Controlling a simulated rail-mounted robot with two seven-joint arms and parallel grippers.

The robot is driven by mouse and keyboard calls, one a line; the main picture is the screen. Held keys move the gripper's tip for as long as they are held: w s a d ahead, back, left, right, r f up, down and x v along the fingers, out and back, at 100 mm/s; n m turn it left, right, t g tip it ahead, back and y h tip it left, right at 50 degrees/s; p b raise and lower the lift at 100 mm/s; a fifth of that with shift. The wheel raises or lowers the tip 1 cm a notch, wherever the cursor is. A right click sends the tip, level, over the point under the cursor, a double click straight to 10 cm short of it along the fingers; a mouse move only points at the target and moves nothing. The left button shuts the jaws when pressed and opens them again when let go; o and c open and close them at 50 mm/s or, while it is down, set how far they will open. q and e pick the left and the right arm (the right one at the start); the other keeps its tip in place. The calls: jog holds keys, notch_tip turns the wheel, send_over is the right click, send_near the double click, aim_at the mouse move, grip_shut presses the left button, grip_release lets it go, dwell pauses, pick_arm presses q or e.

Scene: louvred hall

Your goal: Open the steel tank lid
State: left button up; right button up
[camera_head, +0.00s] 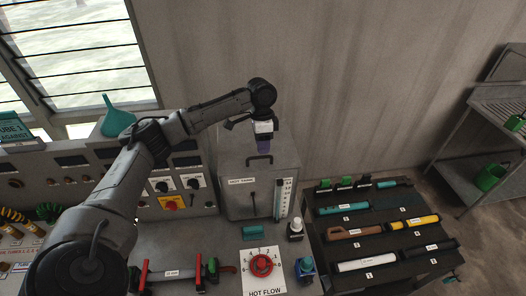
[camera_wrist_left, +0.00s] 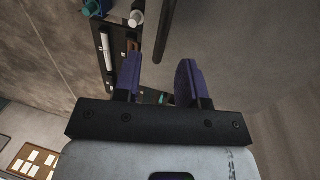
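The steel tank (camera_head: 236,190) is a grey box standing at the back of the bench in the head view. Its lid (camera_head: 232,154) lies flat on top, closed, with a dark bar handle (camera_head: 259,158) near the front edge. My left gripper (camera_head: 263,149) points down just above this handle, with purple fingers. In the left wrist view the fingers (camera_wrist_left: 158,62) stand apart with nothing held between them. A dark bar (camera_wrist_left: 164,30) shows beyond the fingertips, probably the handle, over a grey surface. Whether a finger touches it cannot be told. My right gripper is not in view.
A control panel (camera_head: 178,190) with knobs stands left of the tank. A dark tool rack (camera_head: 380,236) is to the right, and a metal shelf (camera_head: 466,178) stands farther right.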

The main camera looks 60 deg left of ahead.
pick_arm(q)
jog(key=shift+s+d+f, duration=0.1)
jog(key=shift+d+f, duration=0.05)
jog(key=shift+f, duration=0.65)
jog(key=shift+s+d+f, duration=0.1)
jog(key=shift+d+f, duration=0.05)
jog(key=shift+f, duration=0.65)
jog(key=shift+c, duration=0.4)
grip_shut()
